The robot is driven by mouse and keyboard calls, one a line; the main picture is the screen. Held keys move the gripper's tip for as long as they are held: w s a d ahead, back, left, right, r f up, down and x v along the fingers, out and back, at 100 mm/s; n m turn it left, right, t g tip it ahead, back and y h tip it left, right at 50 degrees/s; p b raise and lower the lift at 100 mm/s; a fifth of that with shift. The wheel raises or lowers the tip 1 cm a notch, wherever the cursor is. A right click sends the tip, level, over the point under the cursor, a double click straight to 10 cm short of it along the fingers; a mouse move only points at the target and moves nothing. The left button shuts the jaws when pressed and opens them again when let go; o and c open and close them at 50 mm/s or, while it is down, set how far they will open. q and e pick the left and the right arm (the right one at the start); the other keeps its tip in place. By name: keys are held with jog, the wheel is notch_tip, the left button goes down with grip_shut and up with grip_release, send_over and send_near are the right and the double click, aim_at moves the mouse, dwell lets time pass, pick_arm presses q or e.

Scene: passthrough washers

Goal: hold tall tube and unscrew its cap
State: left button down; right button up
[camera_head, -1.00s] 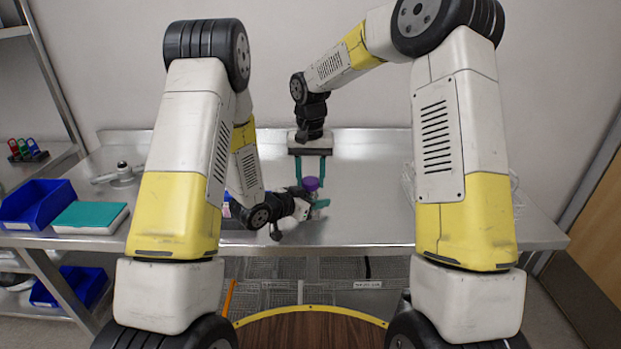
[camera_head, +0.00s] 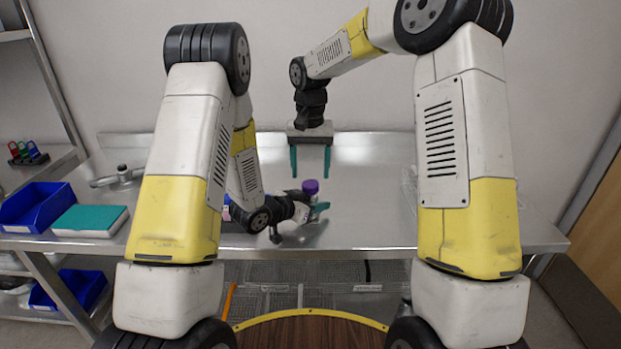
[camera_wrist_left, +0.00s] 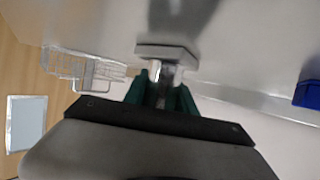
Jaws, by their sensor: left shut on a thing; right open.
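The tall tube (camera_head: 309,196) stands upright, with its purple cap (camera_head: 310,186) on top. My left gripper (camera_head: 317,209) is shut around the tube's body below the cap and hides much of it. My right gripper (camera_head: 310,176) is open and empty, pointing straight down above the cap. One finger is on each side and the cap lies just below the fingertip level, not gripped. In the left wrist view, the left gripper's green fingers (camera_wrist_left: 161,95) close on a clear part of the tube (camera_wrist_left: 178,74). A grey block shows beyond them; I cannot tell what it is.
A blue bin (camera_head: 35,207) and a teal-lidded box (camera_head: 89,219) stand at the table's left. A metal fixture (camera_head: 122,174) is behind them. A wire basket (camera_wrist_left: 83,68) shows in the left wrist view.

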aim_at(310, 183)
jog(key=shift+r, duration=0.3)
jog(key=shift+c, duration=0.4)
jog(key=m, duration=0.1)
jog(key=r+m, duration=0.1)
jog(key=m, duration=0.1)
jog(key=shift+s, duration=0.1)
notch_tip(310, 183, up, 2)
jog(key=m, duration=0.5)
jog(key=shift+r, duration=0.1)
jog(key=shift+m, duration=0.3)
jog(key=shift+f, duration=3.9)
grip_shut()
jog(key=n, duration=0.6)
jog(key=shift+n, duration=0.3)
